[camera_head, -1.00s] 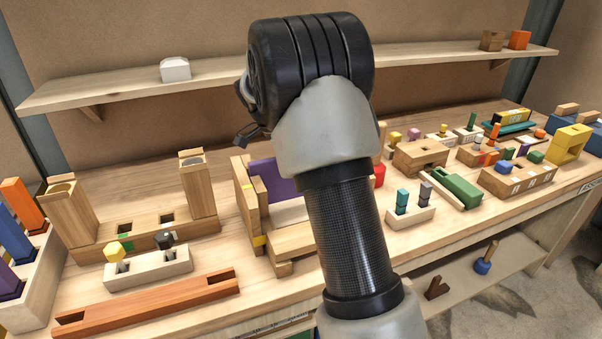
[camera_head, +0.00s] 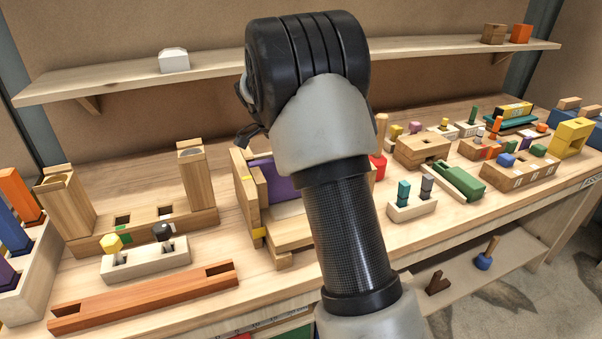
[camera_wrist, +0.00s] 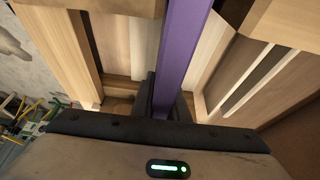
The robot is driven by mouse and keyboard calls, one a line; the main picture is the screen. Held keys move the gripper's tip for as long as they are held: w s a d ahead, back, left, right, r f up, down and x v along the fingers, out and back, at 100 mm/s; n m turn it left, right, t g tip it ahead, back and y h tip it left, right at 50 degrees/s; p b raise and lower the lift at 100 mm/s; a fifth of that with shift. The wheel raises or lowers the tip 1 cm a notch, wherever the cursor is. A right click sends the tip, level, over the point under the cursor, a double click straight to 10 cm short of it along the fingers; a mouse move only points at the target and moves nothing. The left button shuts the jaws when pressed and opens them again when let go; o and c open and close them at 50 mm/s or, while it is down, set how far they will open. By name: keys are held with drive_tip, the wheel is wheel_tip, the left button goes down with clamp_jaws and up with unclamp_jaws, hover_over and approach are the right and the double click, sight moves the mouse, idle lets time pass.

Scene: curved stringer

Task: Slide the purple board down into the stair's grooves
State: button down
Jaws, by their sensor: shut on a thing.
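The purple board (camera_head: 280,183) stands upright within the wooden stair (camera_head: 256,205), behind its treads in the head view; my arm hides its right part. In the wrist view the purple board (camera_wrist: 184,50) runs edge-on from the top of the picture down to my gripper (camera_wrist: 165,105). My gripper is shut on the board; its fingers are dark and partly hidden. Pale wooden parts of the stair (camera_wrist: 85,50) lie on both sides of the board. I cannot tell how deep the board sits in the grooves. In the head view my arm hides the gripper.
A wooden block with two posts (camera_head: 130,232), a pale peg block (camera_head: 146,260) and an orange-brown bar (camera_head: 145,295) are left of the stair. A small peg holder (camera_head: 412,209) and a green-topped block (camera_head: 465,183) are on the right. A shelf (camera_head: 120,80) spans the back.

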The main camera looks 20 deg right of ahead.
drive_tip(key=shift+f, duration=0.4)
drive_tip(key=c, duration=1.6)
unclamp_jaws()
drive_tip(key=shift+c, duration=0.2)
drive_tip(key=p+v, duration=0.3)
drive_tip(key=v, duration=1.4)
drive_tip(key=shift+r, duration=0.25)
